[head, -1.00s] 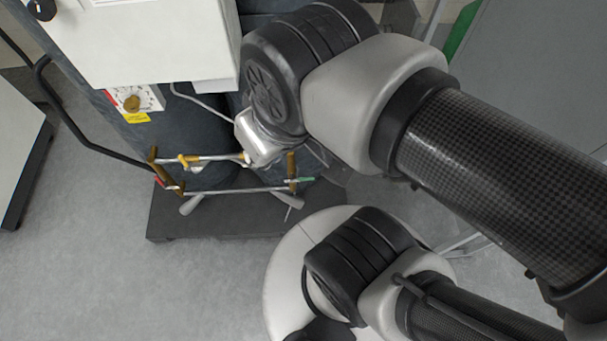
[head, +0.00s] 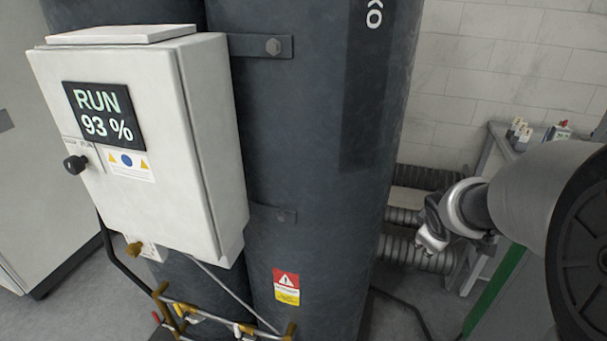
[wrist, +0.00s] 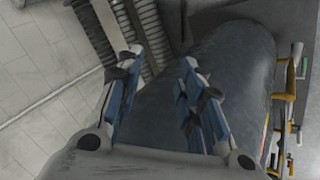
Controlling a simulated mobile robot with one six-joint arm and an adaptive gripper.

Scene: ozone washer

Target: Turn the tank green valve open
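The green valve handle (wrist: 305,68) shows as a small green piece at the right edge of the wrist view, beside brass pipework (wrist: 287,97). In the head view the brass pipework (head: 183,305) runs along the bottom edge, and I cannot make out the green handle there. My gripper (wrist: 160,62) is open, its two blue-padded fingers apart with nothing between them. It is well away from the handle. The dark tank (wrist: 225,70) lies beyond the fingers. In the head view my arm's end (head: 432,237) is right of the tank (head: 315,170).
A white control box (head: 205,130) reading "RUN 93 %" is fixed to the tanks at left. Ribbed hoses (head: 400,215) run behind my arm's end. A bench (head: 494,150) stands at right. Grey floor (head: 90,290) shows at lower left.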

